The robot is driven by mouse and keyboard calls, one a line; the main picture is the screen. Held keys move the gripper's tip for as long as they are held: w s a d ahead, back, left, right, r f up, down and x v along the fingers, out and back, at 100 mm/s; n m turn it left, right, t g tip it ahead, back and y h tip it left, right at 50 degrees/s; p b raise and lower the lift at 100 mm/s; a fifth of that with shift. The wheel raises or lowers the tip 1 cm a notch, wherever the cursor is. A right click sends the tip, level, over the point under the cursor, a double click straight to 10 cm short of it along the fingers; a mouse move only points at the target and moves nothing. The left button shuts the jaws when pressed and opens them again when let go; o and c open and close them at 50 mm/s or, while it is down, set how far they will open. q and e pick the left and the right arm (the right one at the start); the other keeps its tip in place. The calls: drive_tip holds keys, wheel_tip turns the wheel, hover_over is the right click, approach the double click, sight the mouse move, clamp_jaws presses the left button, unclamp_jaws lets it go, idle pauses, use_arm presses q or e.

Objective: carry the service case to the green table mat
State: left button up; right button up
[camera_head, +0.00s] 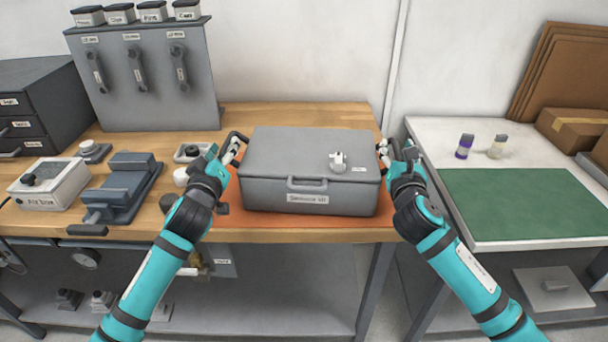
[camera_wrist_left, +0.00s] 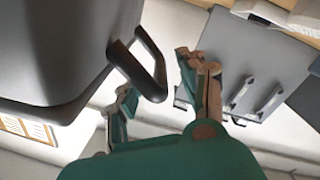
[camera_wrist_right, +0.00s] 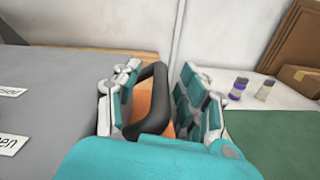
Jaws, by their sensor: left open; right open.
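The grey service case (camera_head: 270,160) sits closed on an orange mat (camera_head: 300,222) on the wooden workbench, with a small white fitting (camera_head: 338,160) on its lid. My left gripper (camera_head: 232,148) is open at the case's left side handle, which shows between the fingers in the left wrist view (camera_wrist_left: 143,75). My right gripper (camera_head: 388,150) is open at the right side handle; in the right wrist view that handle (camera_wrist_right: 152,95) stands between the open fingers. I cannot tell whether any finger touches a handle. The green table mat (camera_head: 525,203) lies on the white table to the right.
A gap separates the workbench from the white table (camera_head: 450,135). Two small bottles (camera_head: 465,146) stand behind the green mat, and cardboard boxes (camera_head: 575,128) behind right. A grey vise (camera_head: 125,185) and a white box (camera_head: 48,184) stand left of the case. The green mat is clear.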

use_arm(q)
drive_tip(key=shift+w+d, duration=0.1)
drive_tip(key=shift+w, duration=0.65)
use_arm(e)
drive_tip(key=shift+w, duration=0.75)
use_arm(q)
clamp_jaws()
use_arm(e)
clamp_jaws()
drive_tip(key=shift+d, duration=0.1)
use_arm(q)
drive_tip(key=shift+r, duration=0.25)
use_arm(e)
drive_tip(key=shift+r, duration=0.3)
